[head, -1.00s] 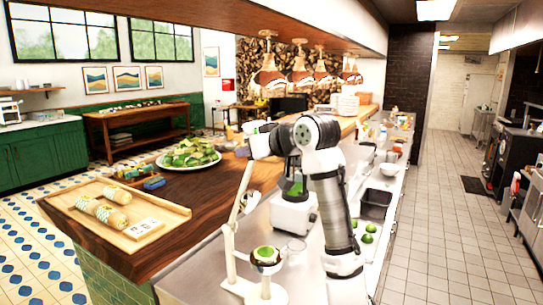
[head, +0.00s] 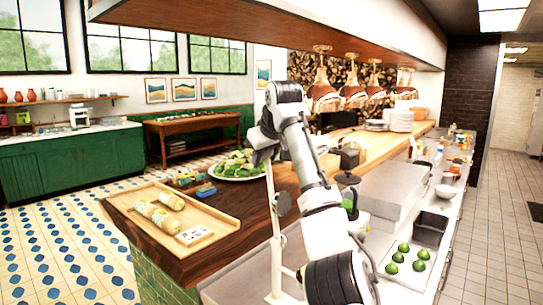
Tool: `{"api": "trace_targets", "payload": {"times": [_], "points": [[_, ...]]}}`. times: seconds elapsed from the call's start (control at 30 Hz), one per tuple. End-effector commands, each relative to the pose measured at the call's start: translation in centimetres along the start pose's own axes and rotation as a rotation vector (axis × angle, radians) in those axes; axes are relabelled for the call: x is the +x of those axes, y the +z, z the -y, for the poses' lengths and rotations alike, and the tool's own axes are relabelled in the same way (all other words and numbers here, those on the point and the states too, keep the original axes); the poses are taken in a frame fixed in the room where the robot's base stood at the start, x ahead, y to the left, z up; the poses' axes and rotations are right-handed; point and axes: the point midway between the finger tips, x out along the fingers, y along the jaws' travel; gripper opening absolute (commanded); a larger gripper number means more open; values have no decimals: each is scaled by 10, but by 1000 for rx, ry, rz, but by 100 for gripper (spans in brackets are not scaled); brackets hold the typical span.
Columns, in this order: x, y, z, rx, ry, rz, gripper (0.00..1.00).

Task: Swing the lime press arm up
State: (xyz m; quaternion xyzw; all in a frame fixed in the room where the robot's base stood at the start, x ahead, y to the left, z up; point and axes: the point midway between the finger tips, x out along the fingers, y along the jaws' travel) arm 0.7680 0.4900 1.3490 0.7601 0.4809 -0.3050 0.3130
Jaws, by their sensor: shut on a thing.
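The white lime press (head: 276,245) stands at the counter's near edge, low in the middle of the head view. Its press arm (head: 271,178) points up, nearly upright, with a grey round disc (head: 282,204) near its lower end. A bit of green (head: 301,272) shows beside the post, at the cup; my arm hides most of the cup and base. My gripper (head: 265,153) is at the top end of the press arm, below my wrist, and is shut on it. The fingertips are small and partly hidden.
A wooden tray (head: 225,221) with rolls lies on the wooden counter at left, with a plate of greens (head: 236,172) behind. A blender (head: 348,190) stands right of my arm. Limes (head: 403,248) lie by a dark pan (head: 431,228) at right. Copper lamps (head: 322,95) hang above.

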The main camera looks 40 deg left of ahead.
Motion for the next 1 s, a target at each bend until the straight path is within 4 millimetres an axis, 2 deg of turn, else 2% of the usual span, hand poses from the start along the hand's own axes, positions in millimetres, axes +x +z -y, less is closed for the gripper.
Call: {"api": "trace_targets", "payload": {"times": [0.03,0.57,0.6,0.7,0.77,1.0], "points": [[11,5,5,-1,-15,30,0],[14,3,7,-7,-15,43,0],[14,3,7,-7,-15,43,38],[13,2,6,-7,-13,42,51],[12,2,6,-7,-11,39,57],[8,0,4,-7,-6,33,57]]}}
